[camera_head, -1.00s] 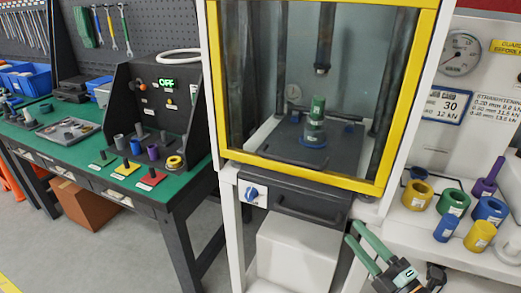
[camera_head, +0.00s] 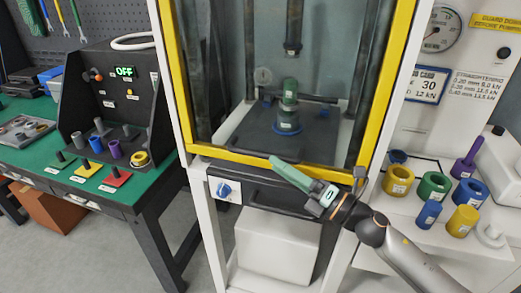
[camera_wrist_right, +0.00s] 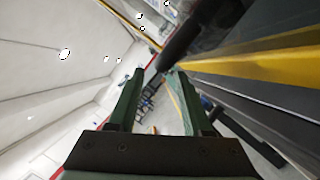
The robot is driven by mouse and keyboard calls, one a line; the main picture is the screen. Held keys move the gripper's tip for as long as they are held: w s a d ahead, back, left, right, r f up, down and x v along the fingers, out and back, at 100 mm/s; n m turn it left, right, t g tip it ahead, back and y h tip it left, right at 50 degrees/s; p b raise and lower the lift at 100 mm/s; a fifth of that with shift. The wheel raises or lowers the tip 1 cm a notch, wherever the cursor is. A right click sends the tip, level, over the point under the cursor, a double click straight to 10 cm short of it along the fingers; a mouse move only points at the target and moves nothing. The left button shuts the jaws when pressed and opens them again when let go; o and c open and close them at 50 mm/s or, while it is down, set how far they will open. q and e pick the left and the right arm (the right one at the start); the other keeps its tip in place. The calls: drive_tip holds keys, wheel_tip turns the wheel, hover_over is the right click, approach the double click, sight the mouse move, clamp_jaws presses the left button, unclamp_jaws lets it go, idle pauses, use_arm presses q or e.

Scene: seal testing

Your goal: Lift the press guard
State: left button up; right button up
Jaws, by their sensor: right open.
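The press guard (camera_head: 232,156) is a clear panel in a yellow frame, lowered across the front of the press. Its yellow frame also runs across the upper right of the right wrist view (camera_wrist_right: 265,66). My right gripper (camera_head: 275,160), with green fingers, overlaps the guard's bottom bar in the head view; I cannot tell whether it touches. In the right wrist view my right gripper (camera_wrist_right: 158,75) has its fingers apart with no object between them. Behind the guard a green part (camera_head: 289,92) stands on a blue ring (camera_head: 287,128). My left gripper is not in view.
Several coloured rings and cylinders, including a yellow ring (camera_head: 398,180), stand on the right shelf. A green-topped bench (camera_head: 60,180) with a control box (camera_head: 105,85) stands left.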

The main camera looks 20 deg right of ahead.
sight(261, 152)
drive_tip(key=p+x, duration=0.1)
drive_tip(key=x, duration=0.5)
drive_tip(key=shift+c, duration=0.4)
clamp_jaws()
idle(1.0)
